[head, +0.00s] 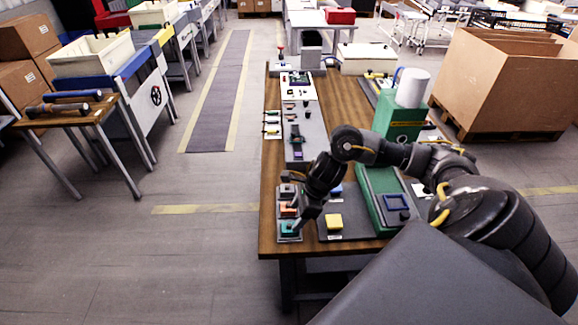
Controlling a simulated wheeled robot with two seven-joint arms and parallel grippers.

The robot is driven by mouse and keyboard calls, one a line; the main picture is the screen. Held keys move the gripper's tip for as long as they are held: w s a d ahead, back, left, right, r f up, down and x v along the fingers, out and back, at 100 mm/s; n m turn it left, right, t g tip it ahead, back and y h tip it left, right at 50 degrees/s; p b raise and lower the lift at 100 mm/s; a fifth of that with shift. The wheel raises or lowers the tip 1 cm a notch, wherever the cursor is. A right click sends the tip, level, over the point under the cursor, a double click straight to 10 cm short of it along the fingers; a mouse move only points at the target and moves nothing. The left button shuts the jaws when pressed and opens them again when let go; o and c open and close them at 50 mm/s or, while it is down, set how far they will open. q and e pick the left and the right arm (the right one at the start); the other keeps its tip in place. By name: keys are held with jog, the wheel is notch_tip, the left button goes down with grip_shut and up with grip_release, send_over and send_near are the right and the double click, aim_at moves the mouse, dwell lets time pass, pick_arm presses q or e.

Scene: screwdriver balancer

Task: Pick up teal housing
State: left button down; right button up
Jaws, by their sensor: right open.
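The teal housing (287,228) sits in the nearest part of a small grey tray (290,239) at the front left corner of the wooden bench. My right gripper (300,217) is open and points down just above and to the right of it, and hides part of the tray. Whether the fingers touch the housing cannot be told. An orange part (287,211) lies behind the teal one in the same tray, with a dark part (286,191) behind that. My left gripper is out of view.
A yellow button (334,221) stands right of the gripper. A green machine (381,203) is further right, partly behind my right arm. A grey fixture strip (309,131) runs along the bench behind the tray. The floor left of the bench is clear.

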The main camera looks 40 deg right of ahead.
aim_at(288, 225)
jog(key=shift+w+a+f+p, duration=0.1)
jog(key=shift+a+f+p, duration=0.1)
jog(key=shift+f+p, duration=0.25)
jog(key=p+x, duration=0.1)
jog(key=x, duration=0.2)
jog(key=shift+w+f, duration=0.2)
jog(key=shift+f, duration=0.1)
jog(key=shift+w+f, duration=0.1)
jog(key=shift+f, duration=0.25)
jog(key=c, duration=1.1)
